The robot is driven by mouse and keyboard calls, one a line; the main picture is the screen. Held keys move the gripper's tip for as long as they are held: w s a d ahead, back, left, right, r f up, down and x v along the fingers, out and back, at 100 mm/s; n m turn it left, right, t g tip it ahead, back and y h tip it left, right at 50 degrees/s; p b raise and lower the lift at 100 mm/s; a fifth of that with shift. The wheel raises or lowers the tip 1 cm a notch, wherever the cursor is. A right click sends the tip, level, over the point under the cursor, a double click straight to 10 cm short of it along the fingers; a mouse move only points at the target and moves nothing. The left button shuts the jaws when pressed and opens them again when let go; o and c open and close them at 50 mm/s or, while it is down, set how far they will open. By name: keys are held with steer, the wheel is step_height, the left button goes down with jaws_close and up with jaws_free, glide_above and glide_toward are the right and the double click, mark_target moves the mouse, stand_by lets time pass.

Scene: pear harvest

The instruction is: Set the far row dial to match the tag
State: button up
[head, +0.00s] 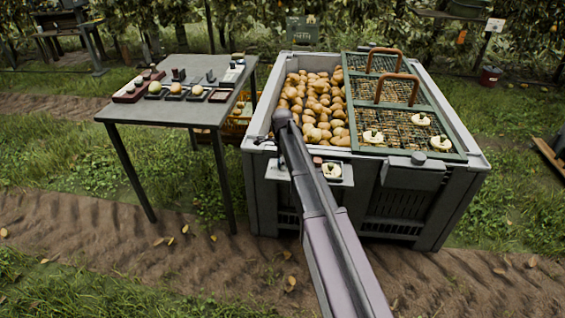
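I cannot make out a dial for certain. A white tag (495,25) is on a post at the far right, and its marking is too small to read. An orange tag (462,37) hangs to its left. Several round cream pieces with dark centres, one of them at the lid's right edge (441,143), sit on the green mesh lid (352,100); I cannot tell what they are. Another cream piece (331,170) is on a small ledge at the crate's front. My arm rises from the bottom to the crate's front left corner; I cannot make out my gripper's fingers.
A large grey crate (258,120) holds many pears (315,100); its lid has brown handles (397,77). A grey table (205,112) at left carries small trays and fruit. A dark sign (302,30) stands behind the crate. A red bucket (489,78) is far right. Grass lies between.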

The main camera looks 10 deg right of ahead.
steer(key=c, duration=0.7)
steer(key=shift+n, duration=0.6)
steer(key=o, duration=1.1)
steer(key=shift+o, duration=0.2)
steer(key=shift+m, duration=0.5)
step_height(320, 180, up, 14)
steer(key=p, duration=1.3)
steer(key=shift+p, duration=0.4)
steer(key=shift+f, duration=0.1)
